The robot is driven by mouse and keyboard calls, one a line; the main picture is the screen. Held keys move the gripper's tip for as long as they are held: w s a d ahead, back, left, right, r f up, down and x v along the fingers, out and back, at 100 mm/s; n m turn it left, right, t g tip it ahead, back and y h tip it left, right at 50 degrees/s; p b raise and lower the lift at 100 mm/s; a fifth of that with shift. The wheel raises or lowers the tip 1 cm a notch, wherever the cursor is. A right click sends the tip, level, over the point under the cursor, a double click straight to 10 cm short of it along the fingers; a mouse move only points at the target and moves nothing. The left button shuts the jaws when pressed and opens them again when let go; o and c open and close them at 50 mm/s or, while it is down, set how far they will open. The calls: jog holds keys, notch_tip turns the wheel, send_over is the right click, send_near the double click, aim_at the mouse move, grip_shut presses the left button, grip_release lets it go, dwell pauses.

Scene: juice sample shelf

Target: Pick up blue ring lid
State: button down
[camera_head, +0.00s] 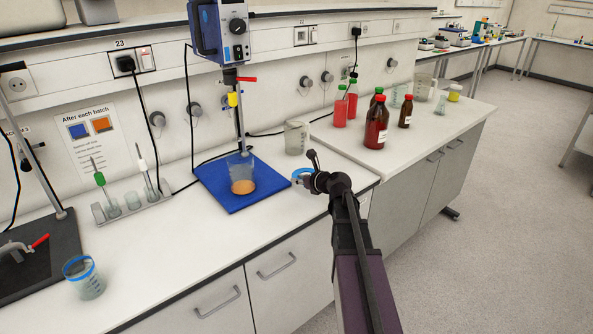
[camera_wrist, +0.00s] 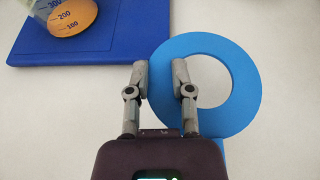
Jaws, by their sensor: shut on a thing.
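The blue ring lid (camera_wrist: 245,85) is a flat ring with a wide round hole, large in the wrist view. A blue strip shows below it, partly hidden. My gripper (camera_wrist: 160,72) is shut on the left band of the ring, with one finger on each side of that band. In the head view the ring lid (camera_head: 297,172) shows as a small blue arc at the fingers of my gripper (camera_head: 305,180), right of the blue mat. I cannot tell whether it touches the bench.
A beaker of orange liquid (camera_head: 242,186) stands on the blue mat (camera_head: 212,190) under a stirrer (camera_head: 222,30). A glass jug (camera_head: 297,138) stands behind my gripper. Bottles, including a brown one (camera_head: 376,130), stand at the right. A blue-rimmed beaker (camera_head: 86,285) is front left.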

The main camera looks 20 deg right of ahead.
jog(key=s, duration=0.2)
jog(key=s+a, duration=0.1)
jog(key=s, duration=0.3)
jog(key=shift+s+a+r, duration=0.15)
jog(key=shift+a+r, duration=0.05)
jog(key=shift+r, duration=0.1)
